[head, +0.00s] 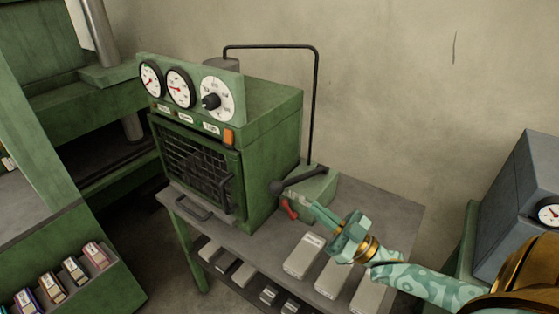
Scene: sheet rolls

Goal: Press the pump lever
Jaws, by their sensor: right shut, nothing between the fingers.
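The pump body (318,188) is a small green block on the table, to the right of the green oven (250,140). A dark lever (300,178) with a black ball knob (277,187) lies nearly level across it, the knob pointing left. A small red handle (289,209) sits low on the pump's front. My right gripper (317,208) is teal and shut with nothing in it. In the picture its tips are just below the lever and right of the red handle; whether they touch the pump is unclear. My left gripper is not in view.
A thin black pipe (315,100) rises from behind the pump to the oven top. A green press (60,110) stands at left, and a grey box with a gauge (522,200) at right.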

